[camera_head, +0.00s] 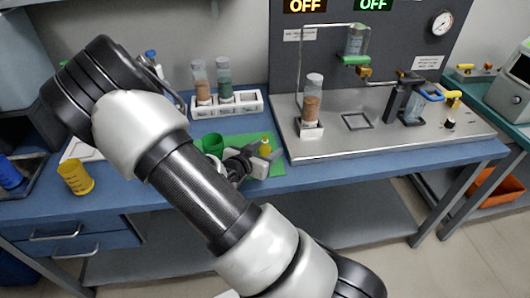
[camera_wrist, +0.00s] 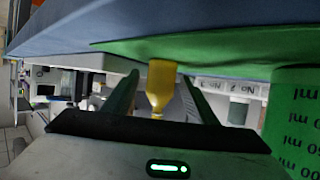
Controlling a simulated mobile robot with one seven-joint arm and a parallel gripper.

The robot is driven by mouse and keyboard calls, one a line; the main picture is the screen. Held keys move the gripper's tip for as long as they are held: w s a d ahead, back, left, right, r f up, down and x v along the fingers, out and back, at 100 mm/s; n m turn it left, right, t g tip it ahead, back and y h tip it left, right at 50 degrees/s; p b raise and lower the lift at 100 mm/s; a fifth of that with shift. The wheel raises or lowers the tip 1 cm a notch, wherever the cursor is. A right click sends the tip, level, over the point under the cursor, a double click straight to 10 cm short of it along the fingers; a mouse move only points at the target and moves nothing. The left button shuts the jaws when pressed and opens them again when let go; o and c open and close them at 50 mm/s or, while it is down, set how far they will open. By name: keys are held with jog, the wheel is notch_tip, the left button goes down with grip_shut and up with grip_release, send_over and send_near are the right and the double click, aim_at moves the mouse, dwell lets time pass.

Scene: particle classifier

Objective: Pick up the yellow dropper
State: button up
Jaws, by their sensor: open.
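The yellow dropper (camera_head: 265,146) stands on a green mat (camera_head: 243,141) on the blue bench in the head view. In the wrist view the yellow dropper (camera_wrist: 160,88) lies between the two dark fingers of my gripper (camera_wrist: 158,95), with a visible gap on each side. My gripper (camera_head: 257,157) is open around or just in front of the dropper; the head view does not show which. My arm hides part of the mat.
A green cup (camera_head: 213,144) stands left of the dropper; its graduated side (camera_wrist: 292,115) is close on the right in the wrist view. A white rack (camera_head: 235,104) with tubes is behind. A metal tray with apparatus (camera_head: 350,145) is to the right. A yellow cup (camera_head: 75,177) is far left.

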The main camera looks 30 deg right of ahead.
jog(key=c, duration=1.1)
notch_tip(320, 180, up, 10)
jog(key=p, duration=0.3)
jog(key=shift+w+a+f, duration=0.15)
jog(key=w+a+r+n+t+y, duration=0.5)
jog(key=w+a+r+n+y, duration=0.3)
jog(key=a, duration=0.7)
notch_tip(320, 180, up, 4)
jog(key=n+y, duration=0.2)
jog(key=shift+w+t+y, duration=0.2)
jog(key=shift+t+y, duration=0.1)
jog(key=shift+y, duration=0.1)
